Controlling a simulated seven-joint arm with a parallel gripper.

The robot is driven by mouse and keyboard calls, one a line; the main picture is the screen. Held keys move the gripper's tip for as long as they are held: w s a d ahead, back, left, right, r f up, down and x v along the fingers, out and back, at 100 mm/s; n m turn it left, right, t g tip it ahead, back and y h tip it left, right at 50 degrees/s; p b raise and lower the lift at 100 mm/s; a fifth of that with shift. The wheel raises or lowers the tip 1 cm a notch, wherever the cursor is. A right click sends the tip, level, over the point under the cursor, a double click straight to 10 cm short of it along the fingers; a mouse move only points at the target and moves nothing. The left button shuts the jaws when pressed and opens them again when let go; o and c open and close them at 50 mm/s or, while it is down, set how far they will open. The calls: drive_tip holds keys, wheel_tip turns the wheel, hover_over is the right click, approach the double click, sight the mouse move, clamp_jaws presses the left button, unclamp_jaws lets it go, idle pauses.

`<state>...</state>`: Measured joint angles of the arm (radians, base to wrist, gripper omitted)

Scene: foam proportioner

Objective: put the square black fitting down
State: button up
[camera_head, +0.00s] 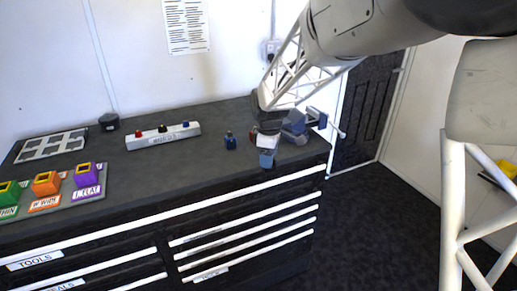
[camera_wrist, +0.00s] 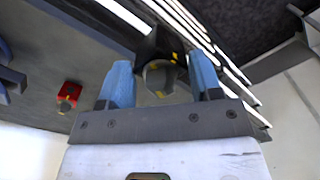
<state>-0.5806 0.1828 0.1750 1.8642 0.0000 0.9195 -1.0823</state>
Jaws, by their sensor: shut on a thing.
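The square black fitting (camera_wrist: 158,42) shows in the wrist view between the two blue fingertips, with yellow marks on it and a round dark grey part facing the camera. My gripper (camera_wrist: 160,70) is shut on it. In the head view my gripper (camera_head: 267,156) points down near the front edge of the bench, towards its right end. The fitting is mostly hidden there by the fingers, and I cannot tell whether it touches the bench top.
A red fitting (camera_wrist: 68,96) stands beside the gripper. A blue fitting (camera_head: 230,141) stands left of it. A blue-grey device (camera_head: 296,127) is close on the right. A white rack (camera_head: 163,136), coloured sockets (camera_head: 46,184) and a grey tray (camera_head: 50,146) lie left. Bench space (camera_head: 190,165) is clear.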

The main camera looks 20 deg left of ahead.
drive_tip(key=w+a, duration=0.2)
drive_tip(key=w, duration=0.2)
drive_tip(key=w+a+f, duration=0.1)
drive_tip(key=w+a, duration=0.2)
drive_tip(key=w, duration=0.1)
drive_tip(key=w+a, duration=0.3)
drive_tip(key=w, duration=0.2)
drive_tip(key=shift+a+f, duration=0.15)
drive_tip(key=shift+f, duration=0.05)
drive_tip(key=shift+f, duration=1.75)
drive_tip(key=shift+f, duration=0.15)
drive_tip(key=o, duration=1.4)
drive_tip(key=shift+c, duration=0.2)
wheel_tip(320, 180, up, 12)
